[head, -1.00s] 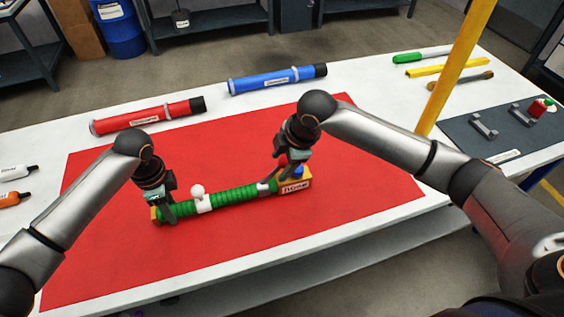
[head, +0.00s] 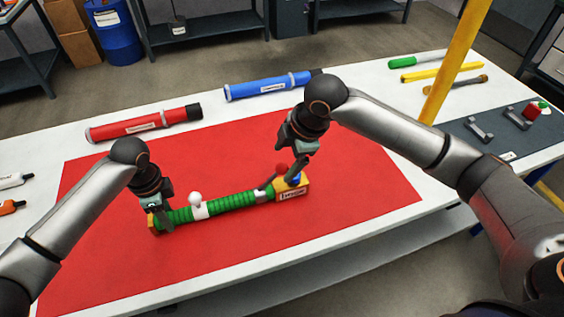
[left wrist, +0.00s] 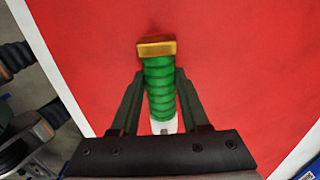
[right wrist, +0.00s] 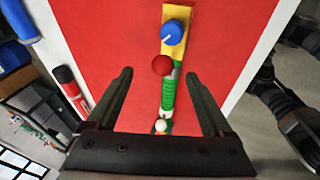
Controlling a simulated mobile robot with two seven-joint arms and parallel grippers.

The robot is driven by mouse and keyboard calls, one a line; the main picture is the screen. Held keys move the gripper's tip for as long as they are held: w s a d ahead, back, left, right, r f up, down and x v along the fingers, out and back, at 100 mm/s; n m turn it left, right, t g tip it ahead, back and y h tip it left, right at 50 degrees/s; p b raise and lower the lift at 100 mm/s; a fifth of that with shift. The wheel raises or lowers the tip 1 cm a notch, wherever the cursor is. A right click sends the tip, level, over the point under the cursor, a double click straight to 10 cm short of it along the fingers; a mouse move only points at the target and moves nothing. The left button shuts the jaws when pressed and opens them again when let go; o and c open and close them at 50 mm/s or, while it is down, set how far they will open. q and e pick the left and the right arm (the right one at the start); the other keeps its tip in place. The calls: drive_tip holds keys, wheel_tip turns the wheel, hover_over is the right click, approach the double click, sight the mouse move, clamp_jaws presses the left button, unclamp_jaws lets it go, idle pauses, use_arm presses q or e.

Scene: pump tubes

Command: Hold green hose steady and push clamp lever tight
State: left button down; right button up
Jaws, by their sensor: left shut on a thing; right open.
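The green ribbed hose (head: 230,204) lies on the red mat, with a white band and white ball knob (head: 195,198) near its left part. My left gripper (head: 160,222) is shut on the green hose near its left end, beside a yellow end piece that also shows in the left wrist view (left wrist: 157,48). At the right end sits a yellow block (head: 292,192) with a blue knob (right wrist: 173,32). A red ball (right wrist: 162,65), seemingly the clamp lever's tip, is beside it. My right gripper (head: 278,187) is open around the clamp area, above it; contact cannot be told.
A red tube (head: 145,124) and a blue tube (head: 268,85) lie behind the red mat (head: 340,225). A yellow post (head: 457,60) stands at the right, near a dark tray (head: 470,145). The mat's front is clear.

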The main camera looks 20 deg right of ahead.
use_arm(q)
drive_tip(key=shift+s+f, duration=0.1)
use_arm(e)
drive_tip(key=shift+v, duration=0.9)
use_arm(q)
drive_tip(key=shift+c, duration=1.6)
unclamp_jaws()
drive_tip(key=shift+r, duration=0.2)
wheel_tip(320, 180, up, 12)
drive_tip(key=shift+f, duration=0.1)
